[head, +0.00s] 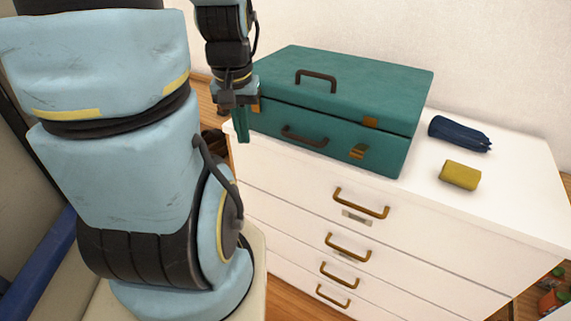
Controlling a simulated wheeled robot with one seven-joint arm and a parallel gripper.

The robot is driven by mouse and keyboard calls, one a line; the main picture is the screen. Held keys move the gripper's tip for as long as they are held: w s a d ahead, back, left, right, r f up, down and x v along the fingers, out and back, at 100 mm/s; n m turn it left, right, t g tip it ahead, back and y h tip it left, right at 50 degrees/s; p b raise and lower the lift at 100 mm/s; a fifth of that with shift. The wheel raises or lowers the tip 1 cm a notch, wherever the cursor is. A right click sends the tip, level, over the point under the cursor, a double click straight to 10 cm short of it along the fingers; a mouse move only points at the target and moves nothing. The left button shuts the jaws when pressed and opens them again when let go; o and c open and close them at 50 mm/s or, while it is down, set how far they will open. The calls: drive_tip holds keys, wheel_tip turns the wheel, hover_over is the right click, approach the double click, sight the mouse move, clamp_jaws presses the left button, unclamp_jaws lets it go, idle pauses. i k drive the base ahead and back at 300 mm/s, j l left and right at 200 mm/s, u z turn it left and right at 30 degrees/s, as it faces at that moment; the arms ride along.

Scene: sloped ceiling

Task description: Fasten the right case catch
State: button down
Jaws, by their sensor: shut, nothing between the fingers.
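A teal case (320,110) lies on the white dresser with its lid down. The right catch (359,151) is a brass piece on the front of the case's lower half. It stands apart from the brass plate (370,122) on the lid edge above it. My gripper (243,137) is shut and empty, pointing down at the case's front left corner. It is well to the left of the right catch. I cannot tell whether my gripper touches the case.
The white dresser (480,225) has several drawers with brass handles. A dark blue pouch (458,133) and a yellow roll (459,175) lie right of the case. A dark handle (304,136) is on the case front and another (316,76) on the lid. A wall is behind.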

sight(359, 148)
drive_tip(key=k+j, duration=0.15)
drive_tip(key=j, duration=0.35)
drive_tip(key=k+j+u, duration=0.15)
drive_tip(key=j, duration=0.9)
drive_tip(key=k+u, duration=0.05)
drive_tip(key=k, duration=0.05)
